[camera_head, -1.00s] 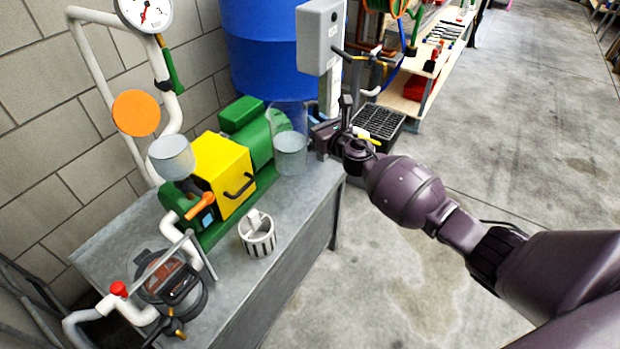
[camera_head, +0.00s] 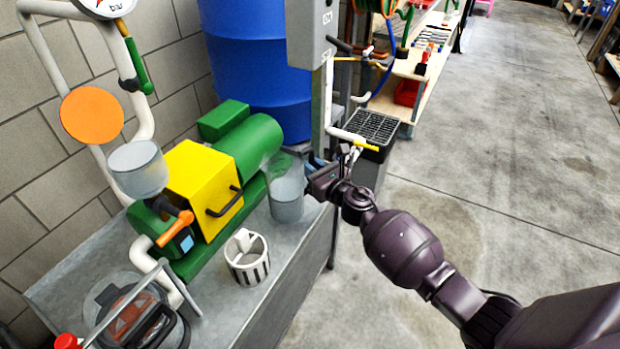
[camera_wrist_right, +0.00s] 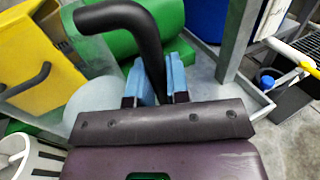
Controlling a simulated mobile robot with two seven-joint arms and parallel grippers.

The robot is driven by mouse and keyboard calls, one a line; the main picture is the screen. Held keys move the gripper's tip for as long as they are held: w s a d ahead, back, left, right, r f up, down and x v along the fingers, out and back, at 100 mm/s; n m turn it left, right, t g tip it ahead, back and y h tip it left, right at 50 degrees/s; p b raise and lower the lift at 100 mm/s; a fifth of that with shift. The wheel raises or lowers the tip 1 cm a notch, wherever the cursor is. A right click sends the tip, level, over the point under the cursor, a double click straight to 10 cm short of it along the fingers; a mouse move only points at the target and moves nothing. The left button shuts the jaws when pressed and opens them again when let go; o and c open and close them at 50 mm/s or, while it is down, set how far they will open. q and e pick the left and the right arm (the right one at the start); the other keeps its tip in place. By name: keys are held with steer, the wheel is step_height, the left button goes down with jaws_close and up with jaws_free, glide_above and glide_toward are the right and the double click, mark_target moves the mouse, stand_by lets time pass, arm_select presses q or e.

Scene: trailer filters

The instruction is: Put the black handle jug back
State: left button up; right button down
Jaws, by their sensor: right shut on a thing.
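The clear jug (camera_head: 287,195) stands upright at the right end of the grey metal bench, in front of the green motor. Its lower part looks pale grey. My right gripper (camera_head: 318,174) reaches it from the right and is shut on its black handle. In the right wrist view the black handle (camera_wrist_right: 130,18) runs down between the blue fingertips (camera_wrist_right: 155,84), and the clear wall of the jug (camera_wrist_right: 95,70) is behind it. I cannot tell whether the jug's base touches the bench. My left gripper is not in view.
A yellow box (camera_head: 200,187) and green motor (camera_head: 245,146) are behind the jug. A white slotted basket (camera_head: 247,260) stands on the bench (camera_head: 225,300) nearer me. A blue barrel (camera_head: 257,70) and grey post box (camera_head: 312,30) rise behind. A black-grated bin (camera_head: 372,130) stands right; open floor lies beyond.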

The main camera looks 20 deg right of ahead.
step_height(320, 180, down, 4)
steer(key=shift+f+b, duration=0.1)
steer(key=shift+b, duration=0.65)
steer(key=shift+r, duration=0.45)
steer(key=shift+f, duration=0.3)
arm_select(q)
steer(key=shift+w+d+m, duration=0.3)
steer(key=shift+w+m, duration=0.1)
arm_select(e)
steer(key=c, duration=1.1)
jaws_free()
steer(key=shift+r, duration=0.1)
steer(key=shift+r, duration=0.3)
arm_select(q)
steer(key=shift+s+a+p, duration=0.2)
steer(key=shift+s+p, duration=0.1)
steer(key=shift+p, duration=0.2)
arm_select(e)
steer(key=v, duration=1.2)
steer(key=shift+f, duration=0.2)
